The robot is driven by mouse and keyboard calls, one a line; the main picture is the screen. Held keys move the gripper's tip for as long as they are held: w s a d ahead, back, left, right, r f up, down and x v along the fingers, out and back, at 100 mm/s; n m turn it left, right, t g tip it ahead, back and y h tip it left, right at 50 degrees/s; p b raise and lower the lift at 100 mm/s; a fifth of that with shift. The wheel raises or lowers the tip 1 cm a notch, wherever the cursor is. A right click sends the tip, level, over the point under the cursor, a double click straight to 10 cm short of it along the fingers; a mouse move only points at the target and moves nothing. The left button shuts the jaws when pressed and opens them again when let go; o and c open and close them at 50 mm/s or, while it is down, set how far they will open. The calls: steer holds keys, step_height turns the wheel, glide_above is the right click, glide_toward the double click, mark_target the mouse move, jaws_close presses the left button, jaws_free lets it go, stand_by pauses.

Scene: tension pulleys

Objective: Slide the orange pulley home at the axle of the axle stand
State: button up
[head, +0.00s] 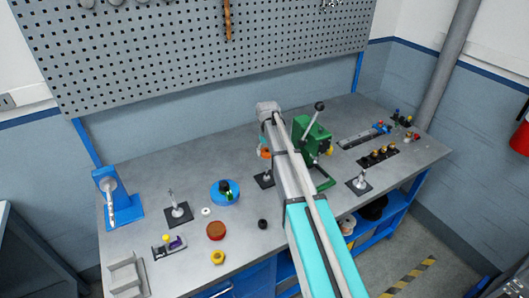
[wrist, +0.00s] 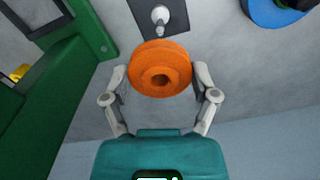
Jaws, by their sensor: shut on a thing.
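The orange pulley (wrist: 160,68) is held between the two fingers of my gripper (wrist: 161,72), which is shut on its rim. Its central bore faces the wrist camera. Just beyond it in the wrist view is an axle stand (wrist: 160,15), a pale upright axle on a dark base plate. The pulley looks apart from the axle, but its near edge overlaps the plate in this view; the height gap cannot be told. In the head view my arm hides most of the gripper; a bit of the orange pulley (head: 263,153) shows above the stand's dark plate (head: 264,181).
A green press (head: 315,143) stands close on the right in the head view, and its green side (wrist: 60,85) fills the wrist view's left. A blue disc (head: 225,192) lies left of the stand. Other axle stands (head: 179,213) (head: 359,183) stand on either side.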

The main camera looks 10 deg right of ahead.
steer(key=b, duration=0.5)
glide_above(267, 177)
steer(key=shift+w+f, duration=0.2)
steer(key=shift+f, duration=2.45)
steer(key=shift+f+b, duration=3.55)
steer(key=shift+f, duration=0.15)
stand_by(0.7)
steer(key=o, duration=1)
steer(key=shift+o, duration=0.2)
